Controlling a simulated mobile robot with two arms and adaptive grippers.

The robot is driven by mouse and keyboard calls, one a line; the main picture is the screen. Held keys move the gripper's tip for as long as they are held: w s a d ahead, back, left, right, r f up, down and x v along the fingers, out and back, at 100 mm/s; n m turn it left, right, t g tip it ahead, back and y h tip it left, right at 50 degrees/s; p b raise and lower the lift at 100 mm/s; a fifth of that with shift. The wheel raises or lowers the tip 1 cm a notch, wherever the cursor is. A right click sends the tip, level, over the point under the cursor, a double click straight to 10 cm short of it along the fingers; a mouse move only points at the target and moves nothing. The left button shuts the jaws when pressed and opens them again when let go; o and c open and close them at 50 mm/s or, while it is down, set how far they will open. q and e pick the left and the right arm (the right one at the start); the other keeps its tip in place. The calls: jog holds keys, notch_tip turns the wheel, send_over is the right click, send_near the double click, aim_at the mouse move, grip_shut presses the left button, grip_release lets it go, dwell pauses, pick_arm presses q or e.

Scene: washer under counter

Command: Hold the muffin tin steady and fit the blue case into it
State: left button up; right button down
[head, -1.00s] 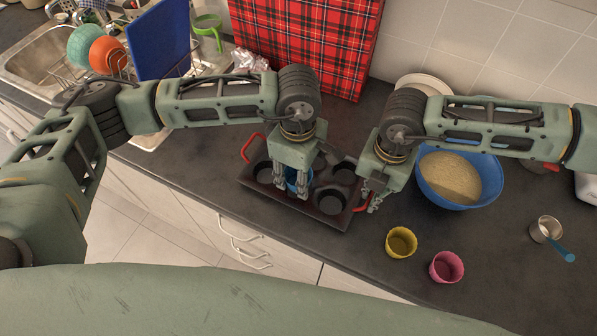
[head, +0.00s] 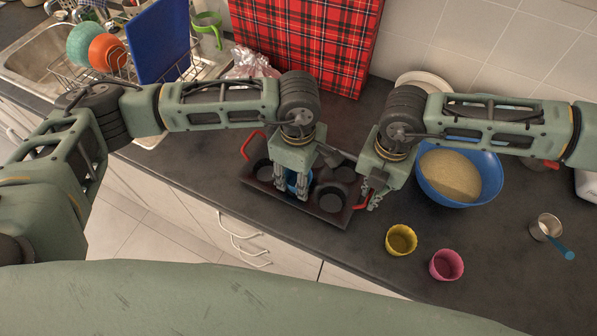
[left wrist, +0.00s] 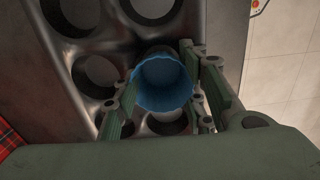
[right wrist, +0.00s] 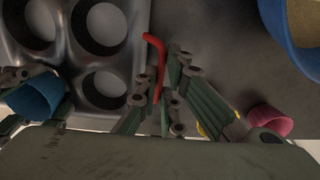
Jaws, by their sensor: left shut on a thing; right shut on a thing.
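The dark muffin tin (head: 330,219) lies on the counter with a red handle at each end. My left gripper (head: 292,191) is shut on the blue case (head: 292,181), over the tin's cups. In the left wrist view the blue case (left wrist: 163,84) sits between the fingers, its open mouth facing the camera. It also shows at the left of the right wrist view (right wrist: 38,96). I cannot tell how far it is inside a cup. My right gripper (head: 368,201) is shut on the tin's right red handle (right wrist: 156,62).
A yellow case (head: 401,240) and a pink case (head: 446,265) stand right of the tin. A blue bowl of batter (head: 459,179) is behind them, and a measuring cup (head: 546,227) is far right.

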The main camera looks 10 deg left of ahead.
pick_arm(q)
jog(key=shift+f, duration=0.15)
jog(key=o, duration=0.9)
notch_tip(320, 180, up, 12)
dwell(0.4)
pick_arm(e)
jog(key=c, duration=1.8)
grip_release()
jog(key=shift+r, duration=0.1)
